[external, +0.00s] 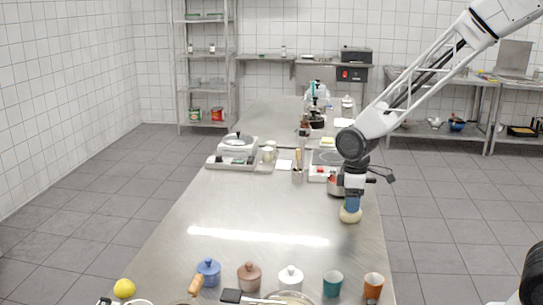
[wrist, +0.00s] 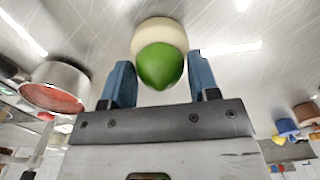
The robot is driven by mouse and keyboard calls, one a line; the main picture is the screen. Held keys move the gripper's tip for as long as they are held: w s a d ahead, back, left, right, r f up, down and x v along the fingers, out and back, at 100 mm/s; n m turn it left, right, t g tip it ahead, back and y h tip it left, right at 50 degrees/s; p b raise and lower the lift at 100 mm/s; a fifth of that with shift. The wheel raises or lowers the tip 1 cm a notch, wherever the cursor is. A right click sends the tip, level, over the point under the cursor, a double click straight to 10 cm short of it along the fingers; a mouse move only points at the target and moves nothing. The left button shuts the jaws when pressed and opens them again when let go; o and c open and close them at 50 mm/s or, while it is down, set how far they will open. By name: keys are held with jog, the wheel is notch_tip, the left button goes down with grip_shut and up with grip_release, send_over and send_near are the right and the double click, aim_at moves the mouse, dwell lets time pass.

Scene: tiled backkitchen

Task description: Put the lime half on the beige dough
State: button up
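The beige dough (external: 350,215) is a pale round lump on the steel counter, directly below my gripper (external: 352,204). In the wrist view the dough (wrist: 158,31) shows beyond the fingertips. The green lime half (wrist: 160,66) lies between the blue fingers and overlaps the dough in that view. The lime half appears to be on the dough, but the contact is hidden. In the external view I cannot make out the lime half behind the fingers.
A metal pot (wrist: 55,87) with reddish contents stands close to the dough. A yellow lemon (external: 124,288), a blue lidded jar (external: 208,273), and several other jars and cups line the near end of the counter (external: 230,215). The counter's middle is clear.

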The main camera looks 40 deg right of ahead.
jog(key=shift+o, duration=1.4)
jog(key=shift+r, duration=0.2)
notch_tip(320, 180, up, 12)
jog(key=s+d+r+m+t, duration=0.1)
jog(key=s+d+m, duration=0.2)
jog(key=s, duration=0.5)
jog(key=s+d+r+m, duration=0.2)
jog(key=s+d+m, duration=0.1)
jog(key=s+d, duration=0.3)
jog(key=s+d+r+m+t, duration=0.1)
jog(key=s+d+r+m, duration=0.1)
jog(key=s+d, duration=0.3)
jog(key=shift+s+d+r+m+t, duration=0.25)
jog(key=shift+s+m, duration=0.35)
jog(key=shift+s, duration=1.7)
jog(key=shift+f, duration=0.1)
